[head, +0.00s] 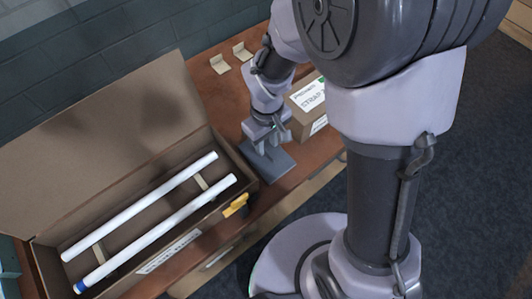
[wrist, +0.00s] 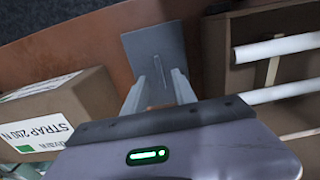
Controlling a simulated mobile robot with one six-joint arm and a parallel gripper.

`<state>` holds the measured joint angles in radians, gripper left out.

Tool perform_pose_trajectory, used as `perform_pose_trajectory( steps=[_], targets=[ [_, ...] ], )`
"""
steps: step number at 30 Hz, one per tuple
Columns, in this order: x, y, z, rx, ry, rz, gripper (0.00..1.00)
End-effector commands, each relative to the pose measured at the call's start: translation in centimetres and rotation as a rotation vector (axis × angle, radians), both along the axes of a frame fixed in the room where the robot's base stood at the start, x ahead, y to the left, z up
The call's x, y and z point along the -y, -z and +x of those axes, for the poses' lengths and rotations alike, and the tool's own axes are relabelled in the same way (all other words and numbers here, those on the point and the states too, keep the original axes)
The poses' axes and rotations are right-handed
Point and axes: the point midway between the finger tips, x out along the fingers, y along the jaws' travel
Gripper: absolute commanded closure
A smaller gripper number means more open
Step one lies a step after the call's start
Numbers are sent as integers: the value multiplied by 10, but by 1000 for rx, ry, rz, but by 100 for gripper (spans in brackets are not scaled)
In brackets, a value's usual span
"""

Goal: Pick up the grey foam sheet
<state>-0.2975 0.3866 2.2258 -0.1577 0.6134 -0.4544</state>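The grey foam sheet (head: 267,163) lies flat on the brown table between the long open box and the small closed carton. In the wrist view the sheet (wrist: 153,45) is at top centre, ahead of my fingers. My gripper (head: 267,143) is over the sheet's far part in the head view and hides some of it. In the wrist view my gripper (wrist: 158,76) has its two fingers apart with a gap between them, and I see nothing held. The fingertips overlap the sheet's near edge; whether they touch it I cannot tell.
The long open box (head: 225,152) holds two white tubes (head: 150,215) on supports, with a yellow object (head: 236,205) at its front. The strap carton (head: 309,105) stands right of my gripper. Two small tan pieces (head: 220,64) lie at the back, near the wall.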

Motion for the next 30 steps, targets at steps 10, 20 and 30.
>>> perform_pose_trajectory(
  steps=[10,20,30],
  targets=[
    [-2,32,0,1,1,1,67],
    [-2,31,0,1,1,1,100],
    [-2,1,1,3,0,1,100]
  ],
)
